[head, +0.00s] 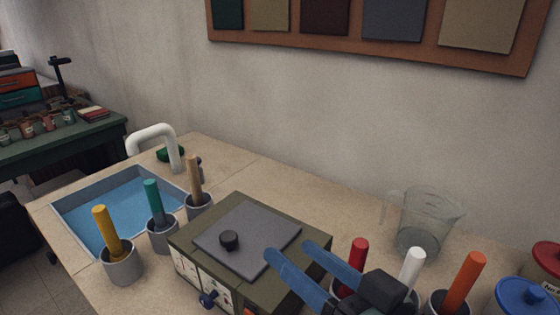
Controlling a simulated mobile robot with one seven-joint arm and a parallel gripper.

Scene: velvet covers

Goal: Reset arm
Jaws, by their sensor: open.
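My gripper (300,265) shows at the bottom of the head view, to the right of the middle. Its two blue fingers are spread apart with nothing between them, so it is open and empty. The fingers point left, over the right part of an olive green box (190,243). A grey square plate (262,225) with a black knob (229,240) lies on top of the box. I cannot tell whether the fingertips touch the box or hover above it. The gripper's dark body partly hides the cups at the lower right.
A basin of blue water (112,205) with a white tap (155,132) is at the left. Cups with a yellow stick (107,230), a teal stick (153,202) and a tan stick (194,175) stand beside it. Red, white and orange sticks and a clear jug (425,220) are at the right.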

